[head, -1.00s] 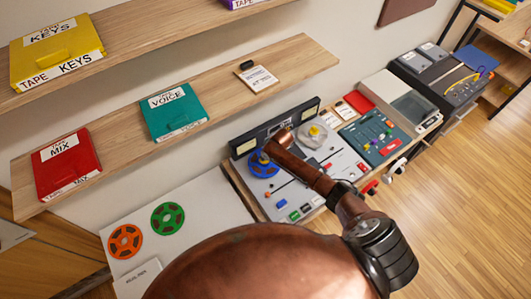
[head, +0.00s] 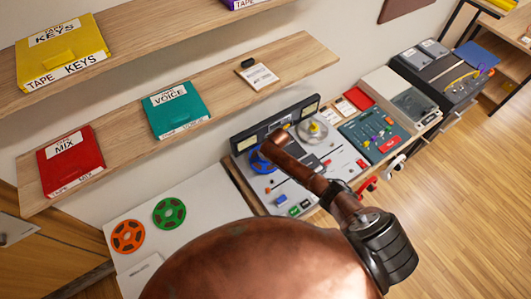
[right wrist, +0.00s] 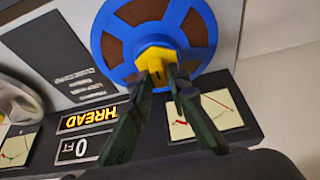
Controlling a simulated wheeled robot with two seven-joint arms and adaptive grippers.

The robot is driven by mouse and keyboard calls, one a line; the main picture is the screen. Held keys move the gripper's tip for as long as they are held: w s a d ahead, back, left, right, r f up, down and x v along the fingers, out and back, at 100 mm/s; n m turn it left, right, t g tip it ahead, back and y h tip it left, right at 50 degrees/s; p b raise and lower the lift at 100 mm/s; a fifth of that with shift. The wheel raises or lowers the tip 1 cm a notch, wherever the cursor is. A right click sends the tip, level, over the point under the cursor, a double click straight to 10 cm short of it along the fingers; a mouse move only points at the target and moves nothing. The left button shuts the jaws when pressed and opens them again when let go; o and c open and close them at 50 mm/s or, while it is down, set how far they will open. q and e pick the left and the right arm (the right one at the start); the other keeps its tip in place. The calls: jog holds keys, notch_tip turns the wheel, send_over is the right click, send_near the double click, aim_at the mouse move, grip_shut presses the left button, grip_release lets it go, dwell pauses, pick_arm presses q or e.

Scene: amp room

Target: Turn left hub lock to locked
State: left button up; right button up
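The left hub lock is a yellow knob (right wrist: 156,62) at the centre of the blue reel (right wrist: 200,20) in the right wrist view. My right gripper (right wrist: 167,76) has both fingers converged at the knob, with the tips close together on its raised part. In the head view the blue reel (head: 262,161) lies on the left of the tape deck (head: 288,197). My copper right arm covers its hub and the gripper there. My left gripper is in neither view.
A clear reel with a yellow hub (head: 314,127) sits to the right on the deck. The display reads THREAD (right wrist: 87,119), beside two meters. Orange (head: 128,236) and green (head: 169,213) reels lie on the white surface at left. A shelf with tape boxes (head: 180,108) hangs above.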

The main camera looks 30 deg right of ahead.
jog(key=o, duration=0.3)
jog(key=shift+r, duration=0.1)
jog(key=v, duration=1.2)
dwell(0.4)
